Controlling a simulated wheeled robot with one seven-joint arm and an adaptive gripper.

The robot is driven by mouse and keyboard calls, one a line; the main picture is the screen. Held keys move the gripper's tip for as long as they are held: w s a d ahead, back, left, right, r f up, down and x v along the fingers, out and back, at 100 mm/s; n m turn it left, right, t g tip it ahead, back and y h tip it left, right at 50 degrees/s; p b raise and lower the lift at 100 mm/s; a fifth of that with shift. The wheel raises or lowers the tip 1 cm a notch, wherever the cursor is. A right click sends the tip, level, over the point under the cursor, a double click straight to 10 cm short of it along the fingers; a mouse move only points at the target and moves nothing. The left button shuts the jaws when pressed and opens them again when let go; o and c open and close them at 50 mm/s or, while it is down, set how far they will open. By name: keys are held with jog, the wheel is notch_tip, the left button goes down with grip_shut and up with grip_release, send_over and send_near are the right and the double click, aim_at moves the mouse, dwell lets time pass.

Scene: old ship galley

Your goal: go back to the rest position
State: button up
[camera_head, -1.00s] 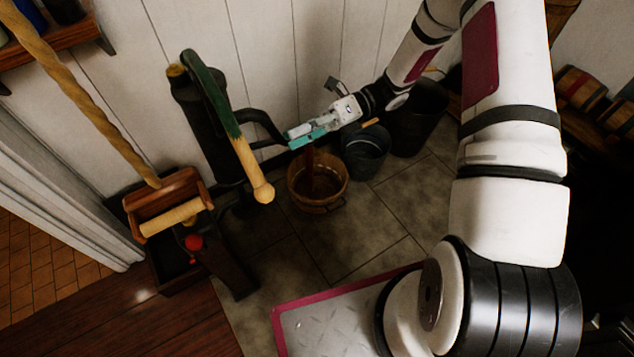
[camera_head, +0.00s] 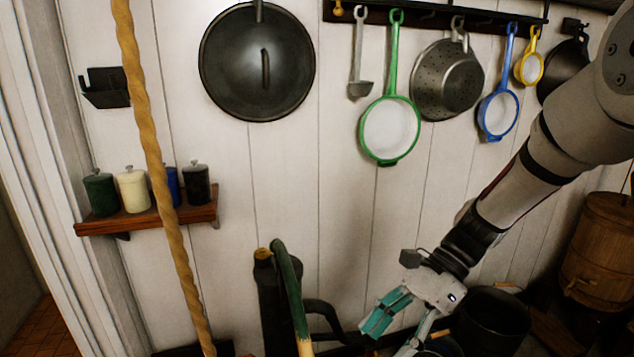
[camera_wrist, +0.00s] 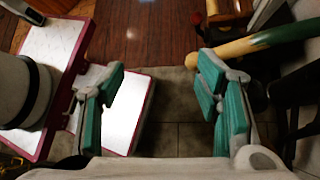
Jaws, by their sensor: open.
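My gripper (camera_head: 393,328) shows low in the head view, in front of the white plank wall. It is held out to the left at the end of my arm, beside the dark pump (camera_head: 272,300) with its green and tan handle (camera_head: 291,290). In the wrist view, the two teal fingers of my gripper (camera_wrist: 164,100) stand wide apart with nothing between them. Grey floor tiles show between and beyond the fingers. The pump handle (camera_wrist: 262,42) is at the right of the wrist view, close to the right finger.
A rope (camera_head: 160,180) hangs at the left, in front of a small shelf (camera_head: 140,222) with several jars. Pans, a colander (camera_head: 447,80) and a ladle hang on the wall. A dark bucket (camera_head: 492,322) stands right of my gripper, and a wooden barrel (camera_head: 600,245) farther right.

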jog(key=s+d+r+n+t+h+p, duration=0.2)
jog(key=s+d+r+n+t+h, duration=0.2)
jog(key=s+r+n, duration=0.3)
jog(key=s+d+r+n+t+h+p, duration=0.2)
jog(key=s+d+r+n+t+h, duration=0.2)
jog(key=s+r+n, duration=0.4)
notch_tip(320, 180, up, 2)
jog(key=s, duration=0.2)
jog(key=shift+s+n+t+p, duration=0.3)
jog(key=shift+s+p, duration=0.05)
jog(key=shift+s, duration=0.05)
